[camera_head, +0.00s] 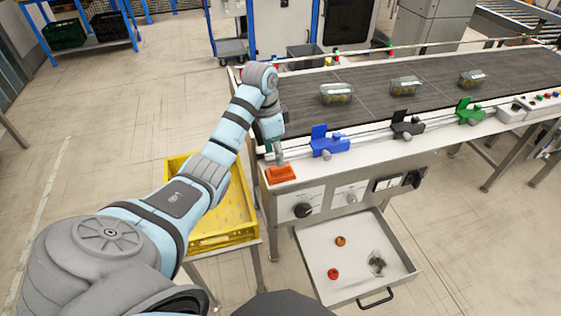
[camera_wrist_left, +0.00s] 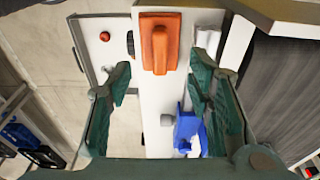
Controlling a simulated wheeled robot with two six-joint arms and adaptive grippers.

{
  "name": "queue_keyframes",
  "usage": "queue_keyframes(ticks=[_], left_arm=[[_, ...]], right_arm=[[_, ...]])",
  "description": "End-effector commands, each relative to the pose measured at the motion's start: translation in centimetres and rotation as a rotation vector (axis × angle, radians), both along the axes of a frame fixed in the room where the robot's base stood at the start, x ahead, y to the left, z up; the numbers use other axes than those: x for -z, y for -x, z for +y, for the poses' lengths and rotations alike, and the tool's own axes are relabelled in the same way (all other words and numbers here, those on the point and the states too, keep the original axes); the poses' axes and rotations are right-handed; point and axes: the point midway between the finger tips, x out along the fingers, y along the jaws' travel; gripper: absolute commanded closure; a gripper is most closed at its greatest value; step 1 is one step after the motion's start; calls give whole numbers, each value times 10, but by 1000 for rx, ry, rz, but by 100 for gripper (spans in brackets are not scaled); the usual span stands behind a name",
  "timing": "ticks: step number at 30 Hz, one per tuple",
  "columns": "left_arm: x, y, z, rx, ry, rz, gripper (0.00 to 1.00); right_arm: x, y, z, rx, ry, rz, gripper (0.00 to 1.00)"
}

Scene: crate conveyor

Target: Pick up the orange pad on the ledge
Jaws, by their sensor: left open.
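The orange pad (camera_head: 281,173) lies on the white ledge (camera_head: 301,160) at the conveyor's near left corner. It is a flat orange plate with a raised orange grip along its middle. In the left wrist view the orange pad (camera_wrist_left: 160,43) is at top centre, ahead of the fingers. My left gripper (camera_head: 275,152) is just above the pad in the head view. In the left wrist view my left gripper (camera_wrist_left: 162,80) is open, its green fingers spread wide on either side with nothing between the tips. My right gripper is not in view.
A blue clamp (camera_head: 328,143) stands on the rail right of the pad, with black and green ones beyond. Clear packs (camera_head: 336,94) sit on the dark belt. A yellow crate (camera_head: 225,238) stands below left. An open drawer (camera_head: 358,290) juts out below the ledge.

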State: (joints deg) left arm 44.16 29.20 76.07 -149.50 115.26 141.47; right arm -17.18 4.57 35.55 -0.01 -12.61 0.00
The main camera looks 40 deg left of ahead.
Motion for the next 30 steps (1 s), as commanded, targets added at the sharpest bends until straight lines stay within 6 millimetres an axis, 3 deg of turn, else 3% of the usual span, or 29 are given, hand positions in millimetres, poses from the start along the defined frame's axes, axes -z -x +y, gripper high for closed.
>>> queue_keyframes(ticks=[1, 6, 12, 18, 24, 30], left_arm=[[17, -1, -1, 1, 0, -1, 53], [38, -5, -5, 2, 2, 0, 53], [64, -9, -8, 3, 1, -1, 53], [65, -10, -8, 3, 0, -2, 53], [65, -10, -8, 3, 1, -2, 84], [65, -10, -8, 3, 0, -3, 85]], right_arm=[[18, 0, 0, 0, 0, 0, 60], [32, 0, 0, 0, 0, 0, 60], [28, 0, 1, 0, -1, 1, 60], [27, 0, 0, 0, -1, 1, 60], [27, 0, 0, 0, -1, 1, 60], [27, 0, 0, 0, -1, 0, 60]])
